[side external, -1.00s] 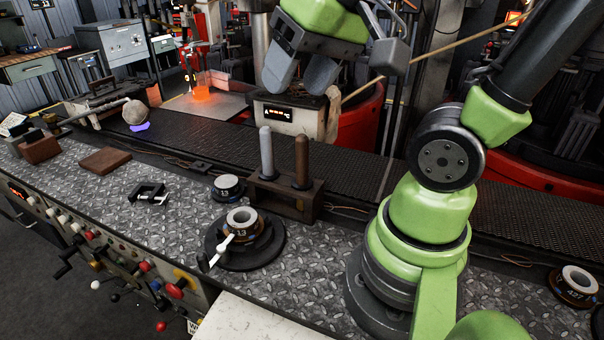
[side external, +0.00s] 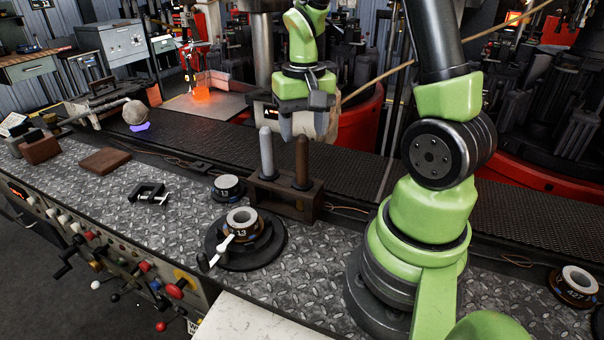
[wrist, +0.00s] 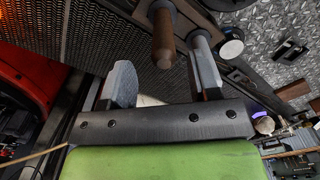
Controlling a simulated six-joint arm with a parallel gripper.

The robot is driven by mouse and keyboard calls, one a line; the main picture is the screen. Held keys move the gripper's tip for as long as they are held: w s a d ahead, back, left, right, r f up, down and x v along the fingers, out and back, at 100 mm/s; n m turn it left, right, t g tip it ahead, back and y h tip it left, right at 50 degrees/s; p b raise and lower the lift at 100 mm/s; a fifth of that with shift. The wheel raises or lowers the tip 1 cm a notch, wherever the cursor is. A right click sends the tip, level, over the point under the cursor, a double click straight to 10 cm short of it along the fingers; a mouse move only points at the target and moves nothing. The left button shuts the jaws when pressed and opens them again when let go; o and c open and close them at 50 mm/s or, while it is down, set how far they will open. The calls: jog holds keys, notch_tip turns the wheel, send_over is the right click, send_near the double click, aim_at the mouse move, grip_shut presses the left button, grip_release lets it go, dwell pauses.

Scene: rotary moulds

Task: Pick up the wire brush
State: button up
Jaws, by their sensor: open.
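A dark wooden block (side external: 282,203) on the workbench holds two upright rods, a grey one (side external: 266,152) and a brown one (side external: 302,160). The brown one looks like a wooden handle and may be the wire brush; no bristles show. My gripper (side external: 304,132) is open and empty, pointing down just above and behind the rods in the side view. In the wrist view, the brown handle (wrist: 163,40) appears between my two grey fingers, apart from them. The right finger there partly covers what lies behind it.
A round black mould (side external: 262,246) with a white handle stands in front of the block. A smaller ring (side external: 228,187) sits left of it. A mesh belt (side external: 362,170) runs behind. A black clamp-like piece (side external: 148,194) and a brown slab (side external: 105,160) lie further left.

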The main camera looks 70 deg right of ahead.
aim_at(302, 151)
jog(key=f, duration=0.5)
jog(key=shift+a+f, duration=0.1)
jog(key=shift+a, duration=0.2)
jog(key=shift+c, duration=0.2)
jog(key=c, duration=1)
